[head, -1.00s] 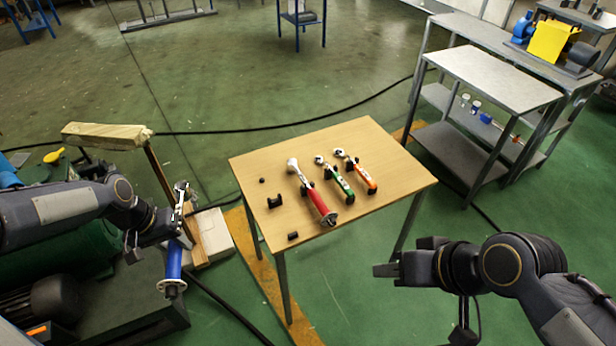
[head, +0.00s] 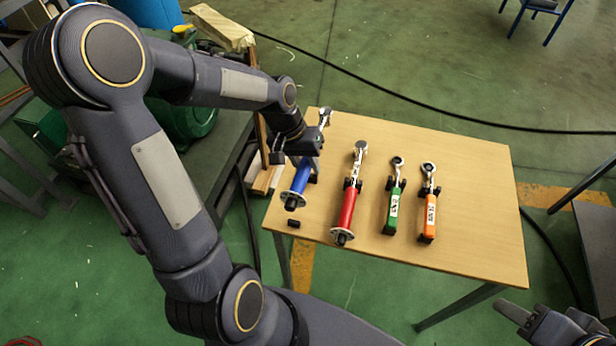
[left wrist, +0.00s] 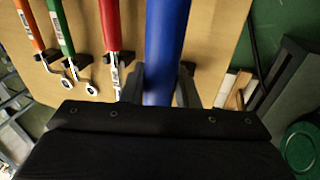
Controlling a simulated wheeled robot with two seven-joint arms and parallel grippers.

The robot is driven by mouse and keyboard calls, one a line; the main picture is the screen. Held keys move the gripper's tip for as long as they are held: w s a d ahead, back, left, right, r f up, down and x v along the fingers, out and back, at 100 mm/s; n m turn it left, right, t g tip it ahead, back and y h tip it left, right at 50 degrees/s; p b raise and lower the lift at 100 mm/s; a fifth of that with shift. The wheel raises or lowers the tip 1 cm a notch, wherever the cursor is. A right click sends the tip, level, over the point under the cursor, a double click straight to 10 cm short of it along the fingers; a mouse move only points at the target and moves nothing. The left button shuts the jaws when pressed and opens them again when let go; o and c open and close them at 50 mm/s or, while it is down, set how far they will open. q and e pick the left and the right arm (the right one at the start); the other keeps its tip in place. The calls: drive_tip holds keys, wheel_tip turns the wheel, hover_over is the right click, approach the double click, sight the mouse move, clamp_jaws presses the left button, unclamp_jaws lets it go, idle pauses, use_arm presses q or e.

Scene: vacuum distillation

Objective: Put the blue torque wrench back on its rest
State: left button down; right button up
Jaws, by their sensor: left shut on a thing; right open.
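The blue torque wrench (head: 298,184) is at the left side of the wooden table, handle toward the near edge and metal head (head: 325,117) pointing away. My left gripper (head: 304,150) is shut on it near the middle. In the left wrist view the blue wrench (left wrist: 166,45) runs between the two fingers. A black rest piece (head: 313,178) shows beside the blue handle; the rest is mostly hidden by the wrench and gripper. I cannot tell whether the wrench touches it. My right gripper (head: 513,311) is open and empty at the lower right, off the table.
Red (head: 347,207), green (head: 393,209) and orange (head: 428,213) wrenches lie on rests to the right. A small black block (head: 293,223) sits near the blue handle's end. The table's (head: 480,210) right part is clear.

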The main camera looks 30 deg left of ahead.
use_arm(q)
drive_tip(key=shift+s+a+f, duration=0.15)
drive_tip(key=shift+a+f, duration=0.05)
drive_tip(key=shift+f, duration=0.15)
drive_tip(key=shift+s+a+r, duration=0.1)
drive_tip(key=shift+s, duration=0.05)
drive_tip(key=shift+f+b, duration=2.6)
drive_tip(key=shift+f, duration=0.45)
drive_tip(key=shift+f+b, duration=1.25)
drive_tip(key=shift+f, duration=0.3)
drive_tip(key=shift+s, duration=0.1)
